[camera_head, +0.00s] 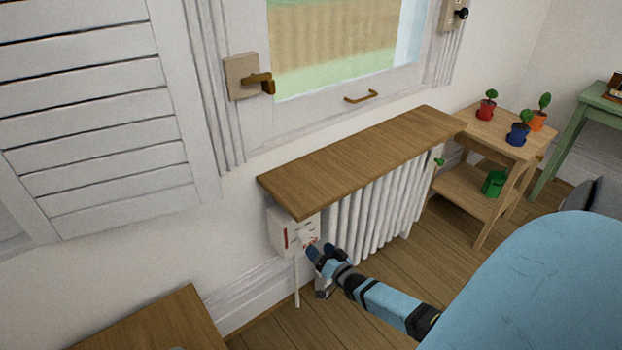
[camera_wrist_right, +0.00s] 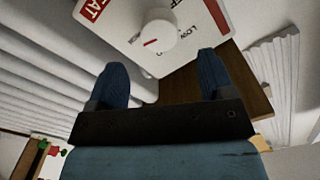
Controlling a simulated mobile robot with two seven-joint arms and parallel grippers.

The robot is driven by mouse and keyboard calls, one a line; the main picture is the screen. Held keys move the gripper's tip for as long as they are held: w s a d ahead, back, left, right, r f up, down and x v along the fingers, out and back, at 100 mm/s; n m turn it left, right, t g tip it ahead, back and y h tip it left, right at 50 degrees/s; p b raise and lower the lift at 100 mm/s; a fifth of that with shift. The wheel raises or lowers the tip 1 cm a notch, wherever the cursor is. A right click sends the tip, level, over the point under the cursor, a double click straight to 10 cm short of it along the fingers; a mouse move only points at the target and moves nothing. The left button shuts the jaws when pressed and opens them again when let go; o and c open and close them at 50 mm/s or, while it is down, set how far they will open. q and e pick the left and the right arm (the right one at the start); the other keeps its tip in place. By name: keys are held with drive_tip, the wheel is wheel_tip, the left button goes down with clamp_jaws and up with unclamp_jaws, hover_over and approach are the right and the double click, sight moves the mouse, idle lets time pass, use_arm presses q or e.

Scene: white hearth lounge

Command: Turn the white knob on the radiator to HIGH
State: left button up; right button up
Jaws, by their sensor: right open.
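The white knob (camera_wrist_right: 158,36) sits on a white control plate (camera_wrist_right: 122,45) with a red band and printed markings in the right wrist view. A red line on the knob's face points to the left there, and "LOW" reads beside it. In the head view the control box (camera_head: 284,232) hangs at the left end of the white radiator (camera_head: 372,212). My right gripper (camera_wrist_right: 160,78) is open, with its two blue fingers pointing at the knob, apart from each other and with the knob ahead between them. In the head view my right gripper (camera_head: 318,252) is close in front of the box and hides part of it. My left gripper is not in view.
A wooden shelf (camera_head: 360,155) covers the radiator's top. A window with handles is above. A wooden plant stand (camera_head: 470,185) with small pots is at right. A wooden surface (camera_head: 165,325) is at lower left. Open floor lies in front of the radiator.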

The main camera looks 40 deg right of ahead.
use_arm(q)
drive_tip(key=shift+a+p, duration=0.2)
drive_tip(key=shift+p, duration=0.3)
use_arm(e)
drive_tip(key=s, duration=0.7)
drive_tip(key=shift+a, duration=0.45)
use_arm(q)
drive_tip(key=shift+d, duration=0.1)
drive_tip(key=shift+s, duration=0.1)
